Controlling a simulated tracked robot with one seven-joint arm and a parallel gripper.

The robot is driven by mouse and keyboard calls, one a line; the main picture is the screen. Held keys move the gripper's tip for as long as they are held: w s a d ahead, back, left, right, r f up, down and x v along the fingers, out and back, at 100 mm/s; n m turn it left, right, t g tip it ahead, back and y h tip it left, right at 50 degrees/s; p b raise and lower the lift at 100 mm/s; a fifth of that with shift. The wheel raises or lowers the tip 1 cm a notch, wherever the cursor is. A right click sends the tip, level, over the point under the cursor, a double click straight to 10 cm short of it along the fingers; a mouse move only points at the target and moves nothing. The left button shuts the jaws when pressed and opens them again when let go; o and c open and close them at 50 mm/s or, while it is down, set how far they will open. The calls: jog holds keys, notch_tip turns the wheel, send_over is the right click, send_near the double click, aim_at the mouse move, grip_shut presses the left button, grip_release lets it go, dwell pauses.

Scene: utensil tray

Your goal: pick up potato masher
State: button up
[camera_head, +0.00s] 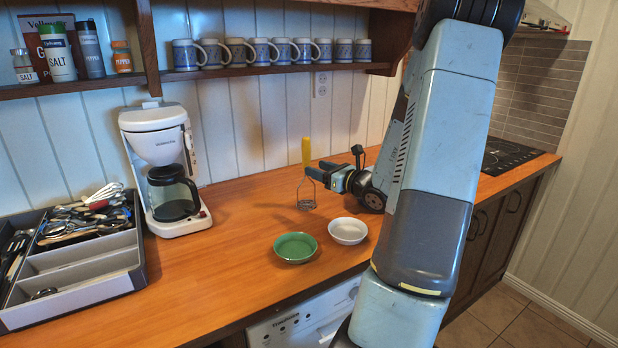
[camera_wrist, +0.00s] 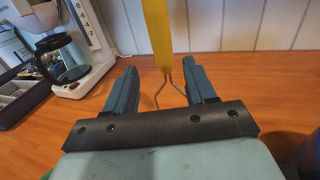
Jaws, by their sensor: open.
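The potato masher (camera_head: 306,152) stands upright on the wooden counter, its yellow handle up and its wire head down. In the wrist view its yellow handle (camera_wrist: 158,35) rises beyond the fingertips, and the wire fork below it shows between the two fingers. My gripper (camera_head: 311,172) is at the masher's right side, level with the lower handle and upper wire. In the wrist view my gripper (camera_wrist: 160,75) is open, with one blue finger on each side of the wire and gaps visible. The masher's lower head is hidden there by the gripper body.
A green bowl (camera_head: 295,247) and a white bowl (camera_head: 347,231) sit in front of the masher. A coffee maker (camera_head: 180,222) and a utensil tray (camera_head: 140,262) stand to the left. Mugs (camera_head: 262,52) line the shelf above. The counter left of the masher is clear.

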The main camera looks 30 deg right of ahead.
jog(key=x, duration=0.8)
jog(key=shift+w+d, duration=0.2)
jog(key=shift+w, duration=0.05)
jog(key=shift+c, duration=0.2)
grip_shut()
